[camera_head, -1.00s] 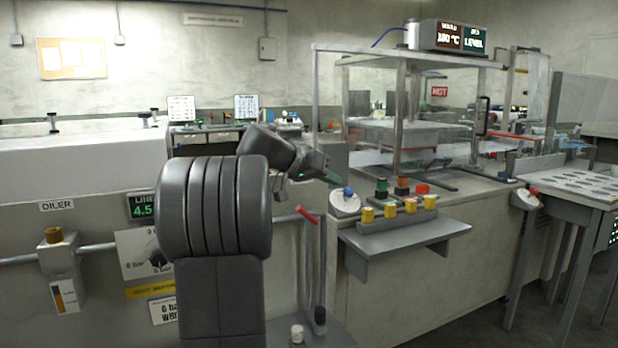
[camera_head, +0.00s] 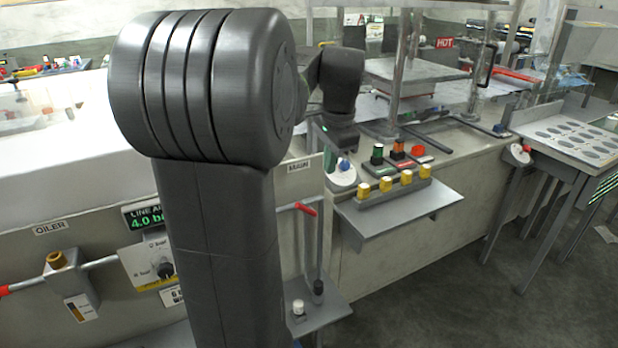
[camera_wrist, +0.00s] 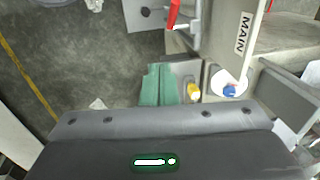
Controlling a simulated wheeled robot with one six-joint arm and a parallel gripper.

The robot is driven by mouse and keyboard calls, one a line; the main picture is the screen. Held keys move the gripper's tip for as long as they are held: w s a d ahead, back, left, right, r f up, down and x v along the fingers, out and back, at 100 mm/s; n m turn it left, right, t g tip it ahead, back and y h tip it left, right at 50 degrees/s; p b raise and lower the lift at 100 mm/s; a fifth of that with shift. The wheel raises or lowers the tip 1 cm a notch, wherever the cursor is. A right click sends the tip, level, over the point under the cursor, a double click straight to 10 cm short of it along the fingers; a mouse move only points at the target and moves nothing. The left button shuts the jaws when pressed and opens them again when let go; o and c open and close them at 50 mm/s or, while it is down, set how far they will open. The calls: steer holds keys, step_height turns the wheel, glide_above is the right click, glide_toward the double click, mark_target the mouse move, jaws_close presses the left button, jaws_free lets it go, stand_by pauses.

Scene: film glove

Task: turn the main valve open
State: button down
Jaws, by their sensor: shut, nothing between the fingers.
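A red-handled lever (camera_head: 305,209) stands on a grey upright pipe below a label plate (camera_head: 298,167) on the machine front. In the wrist view a red handle (camera_wrist: 173,14) shows at the top edge, beside a plate reading MAIN (camera_wrist: 243,33). The handle is partly cut off there, so its full turn position cannot be told. My gripper (camera_head: 329,163) is above and right of the lever in the head view, near the white dial with a blue knob (camera_head: 343,170). Its green fingers (camera_wrist: 158,85) are together and empty, apart from the red handle.
A shelf with several yellow buttons (camera_head: 405,184) juts out right of the lever. A small grey ledge with a white knob (camera_head: 298,307) is below it. An oiler (camera_head: 70,283) and a regulator knob (camera_head: 165,269) are left.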

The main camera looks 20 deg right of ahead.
glide_toward(309, 211)
step_height(309, 211, down, 3)
steer(key=d, duration=0.3)
steer(key=a+f, duration=0.1)
steer(key=w+a+f, duration=0.1)
steer(key=a, duration=0.1)
steer(key=shift+w+f, duration=0.1)
steer(key=shift+f, duration=0.15)
steer(key=shift+a+f+h+b, duration=0.15)
steer(key=shift+h+b, duration=0.15)
steer(key=shift+b, duration=0.35)
steer(key=a+f+h+b, duration=0.1)
steer(key=h+b, duration=0.1)
steer(key=b, duration=0.3)
steer(key=a+f+h+b, duration=0.1)
steer(key=h+b, duration=0.1)
steer(key=b, duration=0.3)
steer(key=a+f+t+h+b, duration=0.1)
steer(key=h+b, duration=0.1)
steer(key=b, duration=0.4)
steer(key=shift+s+a+f+n+h, duration=0.1)
steer(key=shift+s+a+n+h, duration=0.2)
steer(key=shift+n, duration=0.1)
steer(key=shift+a+f+b, duration=0.1)
steer(key=shift+f+b, duration=0.05)
steer(key=shift+b, duration=0.4)
